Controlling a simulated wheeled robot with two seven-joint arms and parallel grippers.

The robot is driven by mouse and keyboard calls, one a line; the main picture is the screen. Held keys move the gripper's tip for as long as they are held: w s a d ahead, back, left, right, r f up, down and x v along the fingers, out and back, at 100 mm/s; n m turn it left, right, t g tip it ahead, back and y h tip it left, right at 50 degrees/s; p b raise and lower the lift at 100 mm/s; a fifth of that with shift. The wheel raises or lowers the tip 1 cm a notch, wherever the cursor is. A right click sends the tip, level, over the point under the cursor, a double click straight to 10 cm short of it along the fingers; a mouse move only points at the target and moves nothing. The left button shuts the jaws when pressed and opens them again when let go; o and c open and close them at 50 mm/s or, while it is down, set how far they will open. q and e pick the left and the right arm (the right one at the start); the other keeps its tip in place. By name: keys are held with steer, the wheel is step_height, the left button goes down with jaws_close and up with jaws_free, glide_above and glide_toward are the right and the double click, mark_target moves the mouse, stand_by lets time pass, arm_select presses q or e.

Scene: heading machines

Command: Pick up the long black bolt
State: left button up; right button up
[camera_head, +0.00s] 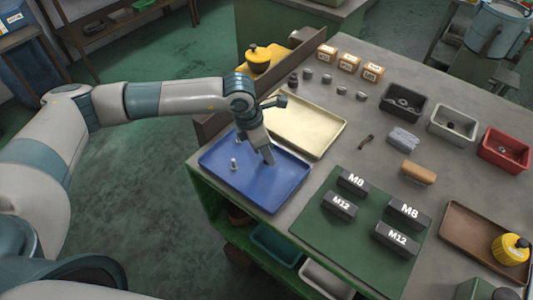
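My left gripper (267,155) points down over the right part of the blue tray (283,193), at the near left corner of the table. Its fingertips are too small and overlapped to show whether they are open or hold anything. Two small silver bolts stand in the tray, one at the left (233,166) and one farther back beside the wrist (239,138). I cannot make out a long black bolt in the tray; the gripper hides part of it. A small thin dark piece (366,142) lies mid-table, too small to identify. My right gripper is out of view.
A cream tray (320,128) adjoins the blue one. A green mat (335,238) holds dark M8 and M12 blocks. Black (403,101), grey (452,124) and red (505,149) bins stand at the right. A brown tray (462,232) holds a yellow container (510,249).

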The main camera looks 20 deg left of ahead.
arm_select(q)
steer(key=shift+c, duration=0.5)
jaws_close()
steer(key=shift+r+b, duration=0.65)
steer(key=shift+b, duration=0.05)
step_height(320, 180, up, 2)
steer(key=shift+r+b, duration=0.2)
steer(key=shift+b, duration=0.65)
steer(key=s+d+r+b, duration=0.5)
steer(key=d+r, duration=0.2)
steer(key=d, duration=0.3)
steer(key=shift+s+d+r, duration=0.15)
steer(key=shift+s+d, duration=0.05)
steer(key=shift+s, duration=0.1)
